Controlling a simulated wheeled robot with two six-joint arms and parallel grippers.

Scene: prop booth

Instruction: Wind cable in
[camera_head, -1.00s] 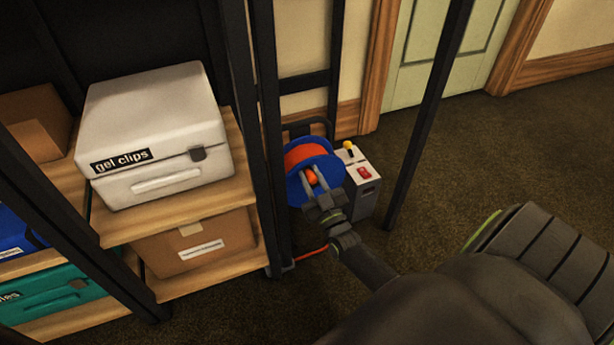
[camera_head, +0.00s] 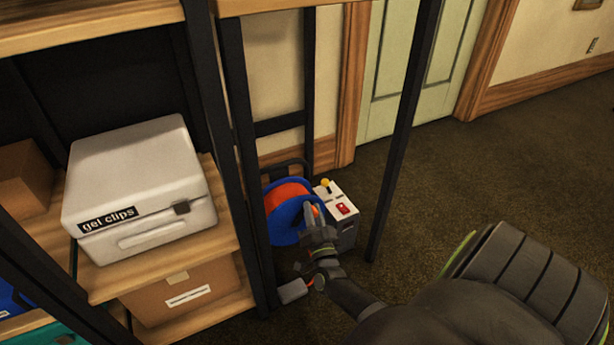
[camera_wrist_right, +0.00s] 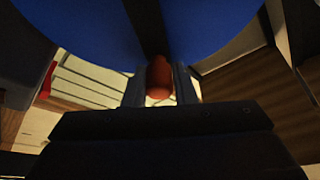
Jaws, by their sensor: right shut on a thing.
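A cable reel with blue flanges (camera_head: 283,230) and an orange wound drum (camera_head: 287,194) stands on the floor behind the rack post. My right gripper (camera_head: 314,216) is shut on its orange crank knob (camera_head: 317,209), at the right side of the reel's face. In the right wrist view the knob (camera_wrist_right: 159,78) sits between the two fingers, with the blue flange (camera_wrist_right: 210,28) above. A grey block (camera_head: 293,291) lies on the floor below the reel, by a short bit of orange cable (camera_head: 309,282) partly hidden by my gripper. My left gripper is not in view.
A grey box with a red switch (camera_head: 343,209) and yellow knob stands right of the reel. Black rack posts (camera_head: 402,130) rise on both sides. Shelves at left hold a white gel clips case (camera_head: 140,190) and a cardboard box (camera_head: 180,290). Carpet at right is clear.

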